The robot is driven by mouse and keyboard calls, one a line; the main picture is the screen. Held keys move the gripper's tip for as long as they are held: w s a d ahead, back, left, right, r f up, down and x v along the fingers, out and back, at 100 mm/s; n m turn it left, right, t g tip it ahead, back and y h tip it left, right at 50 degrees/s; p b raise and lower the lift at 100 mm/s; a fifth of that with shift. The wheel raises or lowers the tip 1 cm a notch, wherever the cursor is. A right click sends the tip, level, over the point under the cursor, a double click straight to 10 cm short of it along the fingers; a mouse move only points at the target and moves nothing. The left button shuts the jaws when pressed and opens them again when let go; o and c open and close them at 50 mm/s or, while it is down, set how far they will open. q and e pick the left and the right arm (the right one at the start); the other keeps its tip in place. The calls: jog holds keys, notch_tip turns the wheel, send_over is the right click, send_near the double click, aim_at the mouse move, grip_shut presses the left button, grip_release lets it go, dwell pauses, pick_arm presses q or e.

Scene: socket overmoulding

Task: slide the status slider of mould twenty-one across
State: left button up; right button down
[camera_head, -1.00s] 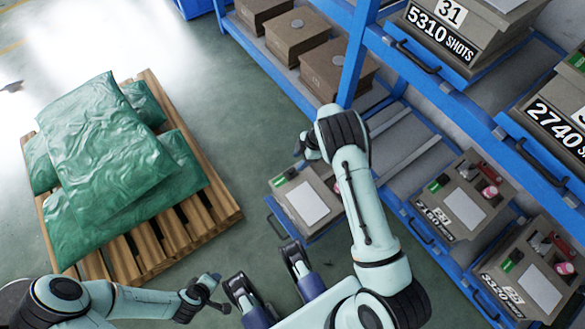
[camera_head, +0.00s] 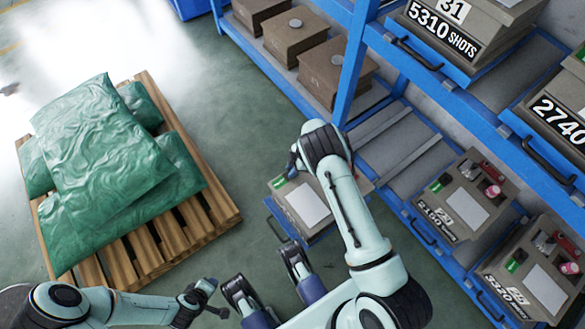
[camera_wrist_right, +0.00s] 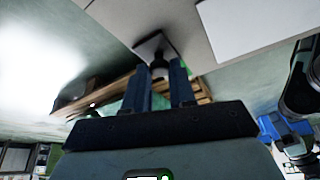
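A grey-brown mould (camera_head: 320,228) with a white sheet stands on a pulled-out blue drawer, low in the rack. Its number is hidden. A green patch (camera_head: 279,183) shows at its far left corner; my right arm covers the rest of that end. My right gripper (camera_head: 293,160) is at that corner, mostly hidden by its wrist. In the right wrist view its fingers (camera_wrist_right: 160,75) are apart, with a dark peg-like piece (camera_wrist_right: 160,66) between the tips; whether they grip it is unclear. My left gripper (camera_head: 216,298) is open and empty, over the floor at the lower left.
The blue rack (camera_head: 352,65) holds other moulds, among them mould 29 (camera_head: 465,200), with plain brown boxes (camera_head: 333,72) at the back. A pallet (camera_head: 215,205) with green sacks (camera_head: 105,150) stands left.

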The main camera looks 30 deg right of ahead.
aim_at(275, 184)
jog(key=shift+a, duration=0.1)
jog(key=shift+s+a+f, duration=0.15)
jog(key=shift+s+a, duration=0.1)
jog(key=shift+a, duration=0.3)
pick_arm(q)
jog(key=shift+s+a+f+b, duration=0.1)
jog(key=shift+s+f+b, duration=0.2)
jog(key=shift+s+f, duration=0.25)
pick_arm(e)
jog(key=shift+s+a, duration=0.1)
jog(key=shift+a, duration=2.15)
jog(key=c, duration=0.9)
grip_release()
jog(key=shift+c, duration=0.2)
jog(key=shift+d+r, duration=0.1)
jog(key=shift+r, duration=0.1)
